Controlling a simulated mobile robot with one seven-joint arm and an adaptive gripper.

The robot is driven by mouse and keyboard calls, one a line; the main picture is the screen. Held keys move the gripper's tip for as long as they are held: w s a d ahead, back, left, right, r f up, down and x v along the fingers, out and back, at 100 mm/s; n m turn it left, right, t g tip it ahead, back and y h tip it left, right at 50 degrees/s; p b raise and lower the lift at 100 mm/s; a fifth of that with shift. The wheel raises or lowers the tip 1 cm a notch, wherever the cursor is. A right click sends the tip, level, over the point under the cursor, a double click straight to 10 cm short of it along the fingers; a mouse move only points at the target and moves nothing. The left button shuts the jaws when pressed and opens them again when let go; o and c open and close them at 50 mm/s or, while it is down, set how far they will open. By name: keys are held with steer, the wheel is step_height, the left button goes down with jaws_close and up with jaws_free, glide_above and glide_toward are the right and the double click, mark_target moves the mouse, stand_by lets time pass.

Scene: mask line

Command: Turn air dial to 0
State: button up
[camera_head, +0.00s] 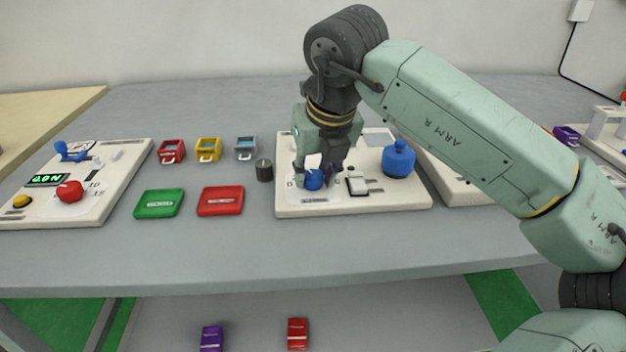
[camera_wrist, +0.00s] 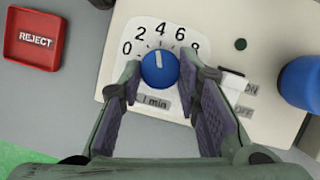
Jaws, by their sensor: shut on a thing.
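The air dial (camera_wrist: 160,76) is a round blue knob with a white pointer line, on a white plate marked 0, 2, 4, 6, 8 and l/min. In the wrist view the pointer is near the 4; the 0 (camera_wrist: 127,47) is at the left of the scale. In the head view the dial (camera_head: 313,181) sits at the front left of the middle white panel (camera_head: 375,204). My gripper (camera_head: 318,172) points down over it. In the wrist view my gripper (camera_wrist: 164,74) is shut on the dial, one finger on each side.
A dark cylinder (camera_head: 264,170) and a red REJECT tray (camera_head: 221,200) stand to the left. The grey table is clear in front of the panel.

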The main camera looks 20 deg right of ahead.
steer(key=n, duration=0.2)
steer(key=n+y, duration=0.2)
steer(key=n, duration=0.1)
steer(key=shift+w+d+n+g, duration=0.1)
steer(key=shift+d+n+g, duration=0.15)
steer(key=shift+n+g, duration=0.05)
steer(key=shift+w+d+n+g+y, duration=0.1)
steer(key=shift+n+g+y, duration=0.25)
steer(key=shift+n, duration=0.8)
steer(key=shift+w+d+n+g+y, duration=0.15)
steer(key=shift+n+y, duration=0.3)
steer(key=shift+n, duration=0.7)
steer(key=shift+s+a, duration=0.1)
steer(key=o, duration=1.2)
steer(key=v, duration=1.2)
